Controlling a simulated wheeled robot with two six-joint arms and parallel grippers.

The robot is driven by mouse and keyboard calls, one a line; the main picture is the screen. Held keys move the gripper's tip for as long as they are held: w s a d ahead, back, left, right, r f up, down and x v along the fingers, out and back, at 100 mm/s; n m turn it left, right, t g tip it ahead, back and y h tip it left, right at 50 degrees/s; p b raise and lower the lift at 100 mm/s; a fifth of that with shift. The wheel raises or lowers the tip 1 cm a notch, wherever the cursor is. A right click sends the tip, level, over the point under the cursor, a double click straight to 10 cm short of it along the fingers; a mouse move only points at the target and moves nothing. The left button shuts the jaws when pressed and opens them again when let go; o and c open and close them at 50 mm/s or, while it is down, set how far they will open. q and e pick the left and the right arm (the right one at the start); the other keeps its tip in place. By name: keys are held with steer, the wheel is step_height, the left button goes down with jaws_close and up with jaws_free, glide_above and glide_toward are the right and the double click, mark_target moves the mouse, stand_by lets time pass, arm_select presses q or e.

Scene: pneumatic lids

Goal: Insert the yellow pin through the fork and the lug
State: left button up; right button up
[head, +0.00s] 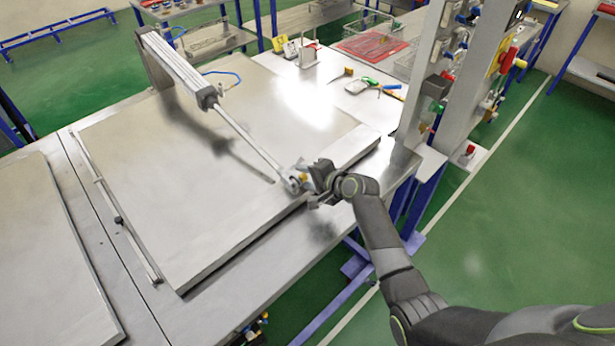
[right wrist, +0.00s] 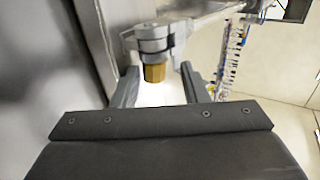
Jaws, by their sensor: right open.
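The yellow pin (right wrist: 154,73) shows its ribbed head between the fingers of my right gripper (right wrist: 158,80) in the right wrist view. The pin head sits against the grey fork (right wrist: 150,40), and its shaft is hidden. In the head view the fork (head: 292,181) is at the end of the cylinder rod, at the lid's front edge. My right gripper (head: 318,178) is open beside it, with a bit of yellow (head: 303,177) between. I cannot clearly make out the lug at the fork. My left gripper is not in view.
The pneumatic cylinder (head: 180,68) slants above the large metal lid (head: 235,185) on the bench. Small tools (head: 370,84) lie on the bench behind. A second lid (head: 45,260) is at left.

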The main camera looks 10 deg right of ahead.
steer(key=shift+s+d+f, duration=0.1)
steer(key=shift+s+f, duration=0.2)
steer(key=shift+f, duration=0.15)
steer(key=shift+s+d+r, duration=0.3)
steer(key=shift+s, duration=0.1)
steer(key=r+b+v, duration=0.1)
steer(key=b+v, duration=0.1)
steer(key=v, duration=1.4)
steer(key=shift+a+b, duration=0.15)
steer(key=shift+b, duration=0.25)
steer(key=shift+w, duration=0.1)
